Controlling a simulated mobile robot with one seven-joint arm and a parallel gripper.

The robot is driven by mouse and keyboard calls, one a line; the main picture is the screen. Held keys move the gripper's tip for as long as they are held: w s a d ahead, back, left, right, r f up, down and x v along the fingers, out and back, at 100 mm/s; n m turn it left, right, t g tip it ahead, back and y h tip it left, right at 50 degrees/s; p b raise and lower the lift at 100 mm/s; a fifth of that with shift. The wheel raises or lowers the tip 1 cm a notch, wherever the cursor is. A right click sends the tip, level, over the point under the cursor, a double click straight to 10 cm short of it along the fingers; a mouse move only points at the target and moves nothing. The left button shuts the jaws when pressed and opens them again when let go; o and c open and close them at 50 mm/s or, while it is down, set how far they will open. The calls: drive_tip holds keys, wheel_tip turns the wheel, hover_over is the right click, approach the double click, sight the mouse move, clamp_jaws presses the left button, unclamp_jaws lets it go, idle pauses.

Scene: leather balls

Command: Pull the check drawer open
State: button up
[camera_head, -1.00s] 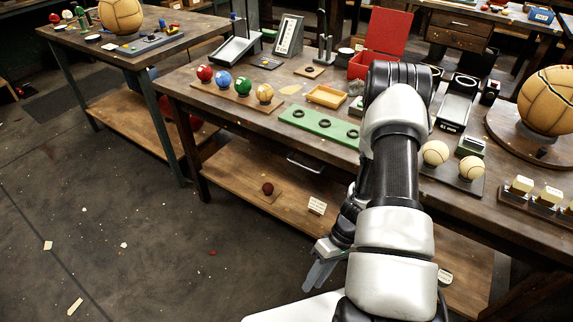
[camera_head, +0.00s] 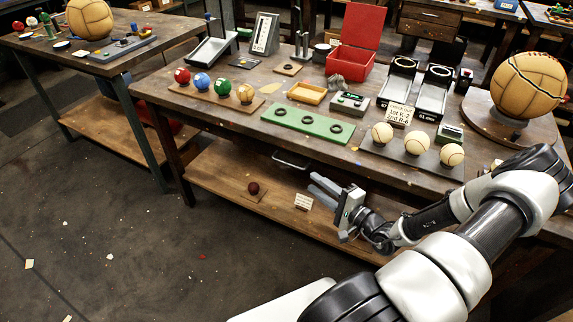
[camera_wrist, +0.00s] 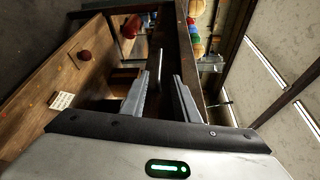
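The drawer's metal handle (camera_head: 291,160) shows under the front edge of the workbench (camera_head: 352,160), below the green board. The drawer front itself is mostly in shadow, and I cannot read any label on it. My gripper (camera_head: 316,185) is in front of the bench, below the tabletop and to the right of the handle, pointing left towards it. In the wrist view the two fingers of my gripper (camera_wrist: 160,92) are apart with nothing between their pads. A thin metal bar (camera_wrist: 158,68), likely the handle, appears beyond the fingertips, apart from them.
The lower shelf (camera_head: 225,185) holds a dark red ball (camera_head: 253,188) and a small card (camera_head: 303,201). On the bench top are a green board (camera_head: 308,122), colored balls, cream balls and a red box (camera_head: 350,62). The floor (camera_head: 130,245) at left is clear apart from scraps.

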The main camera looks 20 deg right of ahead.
sight(287, 164)
drive_tip(key=b+x, duration=0.2)
drive_tip(key=x, duration=1.2)
clamp_jaws()
